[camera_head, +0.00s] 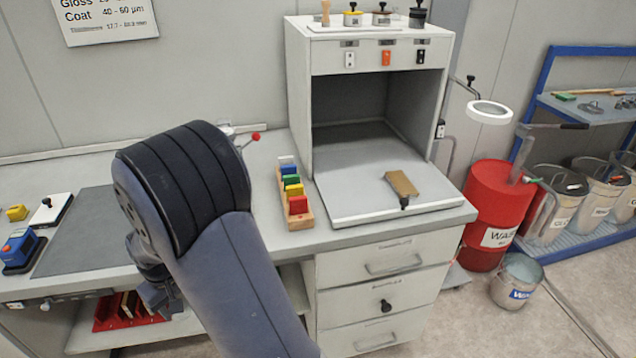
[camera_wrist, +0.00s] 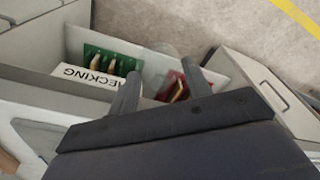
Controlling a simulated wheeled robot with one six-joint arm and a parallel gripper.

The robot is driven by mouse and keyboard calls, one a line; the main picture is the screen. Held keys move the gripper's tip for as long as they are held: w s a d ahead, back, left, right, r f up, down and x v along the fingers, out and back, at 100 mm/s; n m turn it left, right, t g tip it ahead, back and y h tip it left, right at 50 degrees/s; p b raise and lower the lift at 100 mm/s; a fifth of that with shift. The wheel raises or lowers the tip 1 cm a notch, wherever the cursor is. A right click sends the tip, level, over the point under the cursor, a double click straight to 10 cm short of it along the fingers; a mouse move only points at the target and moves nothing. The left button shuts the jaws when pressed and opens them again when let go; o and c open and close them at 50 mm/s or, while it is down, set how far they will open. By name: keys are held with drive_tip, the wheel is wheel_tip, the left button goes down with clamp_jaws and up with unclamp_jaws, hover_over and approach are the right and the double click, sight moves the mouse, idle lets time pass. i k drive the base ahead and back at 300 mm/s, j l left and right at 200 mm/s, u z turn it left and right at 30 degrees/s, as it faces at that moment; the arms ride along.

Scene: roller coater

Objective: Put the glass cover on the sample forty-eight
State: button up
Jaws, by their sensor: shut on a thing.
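My gripper (camera_head: 158,296) is low at the front edge of the bench, partly behind my arm. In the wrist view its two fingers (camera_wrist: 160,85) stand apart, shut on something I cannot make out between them. No glass cover can be told apart in either view. Beyond the fingers, a green rack (camera_wrist: 95,52) holds several upright pieces behind a white label ending in "ECKING". A red rack (camera_wrist: 168,82) with pieces stands to its right; a red rack also shows under the bench in the head view (camera_head: 105,318). I cannot read any sample number, so sample forty-eight is not identified.
A wooden block (camera_head: 302,222) with coloured pieces stands on the bench. The open booth (camera_head: 350,160) holds a brown plate (camera_head: 402,183) with a dark handle. A dark grey mat (camera_head: 75,240) lies left. Drawers (camera_head: 370,262) stand below; a red drum (camera_head: 495,200) is at right.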

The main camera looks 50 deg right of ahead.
sight(401, 182)
drive_tip(key=k+l, duration=0.45)
drive_tip(key=l, duration=0.25)
drive_tip(key=k+l, duration=0.25)
drive_tip(key=l, duration=0.15)
